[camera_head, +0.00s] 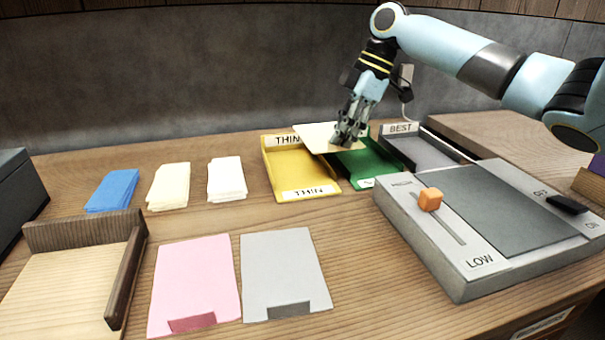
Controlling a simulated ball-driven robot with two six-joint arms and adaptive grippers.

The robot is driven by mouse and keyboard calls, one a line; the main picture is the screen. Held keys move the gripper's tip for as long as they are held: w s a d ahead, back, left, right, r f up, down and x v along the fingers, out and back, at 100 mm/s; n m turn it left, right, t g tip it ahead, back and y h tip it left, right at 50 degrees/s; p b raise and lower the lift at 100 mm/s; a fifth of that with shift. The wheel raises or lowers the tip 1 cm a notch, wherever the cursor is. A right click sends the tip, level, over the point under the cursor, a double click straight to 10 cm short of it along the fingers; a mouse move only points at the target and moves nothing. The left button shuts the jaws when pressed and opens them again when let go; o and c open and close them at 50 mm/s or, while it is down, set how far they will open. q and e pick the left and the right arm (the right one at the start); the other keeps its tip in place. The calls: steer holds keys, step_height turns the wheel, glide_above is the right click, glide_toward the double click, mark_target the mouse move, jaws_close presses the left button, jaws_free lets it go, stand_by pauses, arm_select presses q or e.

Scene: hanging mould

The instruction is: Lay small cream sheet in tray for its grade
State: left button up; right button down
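The small cream sheet (312,136) is held flat at its right edge by my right gripper (345,142), whose fingers look shut on it. The sheet hangs over the back of the yellow tray (330,183) and the left part of the green tray (378,160); I cannot tell if it touches either rim. The yellow tray is labelled THIN. The green tray's label is mostly hidden or unreadable. A grey tray (394,152) labelled BEST stands to the right. My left gripper is not in view.
Blue (113,190), cream (168,186) and white (226,180) stacks lie left of the trays. Pink (195,280) and grey (285,270) pads lie in front. A wooden frame (85,228) is at left; a grey device (505,210) with an orange slider (430,199) is at right.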

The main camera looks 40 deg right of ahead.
steer(key=w+a+f, duration=0.4)
steer(key=a, duration=0.1)
steer(key=shift+w+f+b, duration=0.1)
steer(key=shift+w+b, duration=0.25)
step_height(320, 180, down, 4)
steer(key=shift+f+b, duration=0.1)
steer(key=shift+b, duration=0.25)
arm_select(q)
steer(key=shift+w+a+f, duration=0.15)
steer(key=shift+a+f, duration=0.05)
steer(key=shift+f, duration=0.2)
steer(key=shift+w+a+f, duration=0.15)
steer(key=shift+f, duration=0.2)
arm_select(e)
steer(key=c, duration=1.5)
jaws_free()
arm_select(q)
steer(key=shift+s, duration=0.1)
arm_select(e)
steer(key=p+v, duration=0.1)
steer(key=v, duration=1.1)
steer(key=shift+a+p, duration=0.15)
steer(key=shift+p, duration=0.25)
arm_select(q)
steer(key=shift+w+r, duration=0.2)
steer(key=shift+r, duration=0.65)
